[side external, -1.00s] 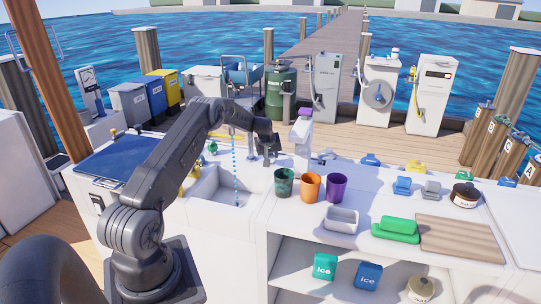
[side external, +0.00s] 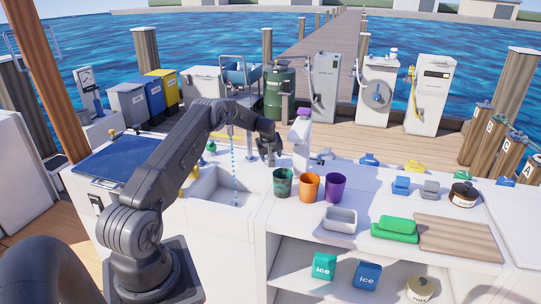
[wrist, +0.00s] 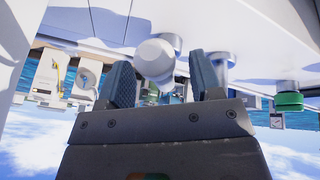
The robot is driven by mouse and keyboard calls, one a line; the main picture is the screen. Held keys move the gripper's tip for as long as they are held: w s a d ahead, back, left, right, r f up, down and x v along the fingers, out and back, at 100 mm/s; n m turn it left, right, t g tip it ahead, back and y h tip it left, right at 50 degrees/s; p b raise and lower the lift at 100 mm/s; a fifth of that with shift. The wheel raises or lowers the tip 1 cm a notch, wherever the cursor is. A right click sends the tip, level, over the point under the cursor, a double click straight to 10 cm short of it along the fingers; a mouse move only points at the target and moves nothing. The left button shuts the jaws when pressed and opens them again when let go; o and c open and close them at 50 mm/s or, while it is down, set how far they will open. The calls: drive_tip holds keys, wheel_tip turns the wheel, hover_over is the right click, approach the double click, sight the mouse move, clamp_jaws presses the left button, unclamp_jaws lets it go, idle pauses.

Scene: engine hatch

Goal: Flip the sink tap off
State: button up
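The sink (side external: 212,196) is a white basin in the counter. A blue dashed stream of water (side external: 235,165) falls into it; the tap above is largely hidden behind my arm. My gripper (side external: 271,160) points down just right of the sink, behind the green cup. In the wrist view my gripper (wrist: 162,82) has its two fingers apart. A white rounded knob-like thing (wrist: 154,58) shows between them; I cannot tell whether it is the tap's handle or whether a finger touches it.
Green (side external: 284,183), orange (side external: 310,187) and purple (side external: 335,188) cups stand right of the sink, close to my gripper. A white and purple dispenser-like object (side external: 302,130) stands behind them. A blue panel (side external: 120,158) lies left of the sink.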

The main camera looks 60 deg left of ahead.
drive_tip(key=shift+r, duration=0.1)
drive_tip(key=v, duration=1.3)
drive_tip(key=shift+d+r, duration=0.15)
drive_tip(key=shift+r, duration=0.15)
drive_tip(key=shift+s, duration=0.1)
drive_tip(key=shift+c, duration=0.7)
drive_tip(key=shift+a, duration=0.45)
drive_tip(key=shift+c, duration=0.2)
drive_tip(key=x, duration=1.4)
drive_tip(key=shift+r, duration=0.1)
clamp_jaws()
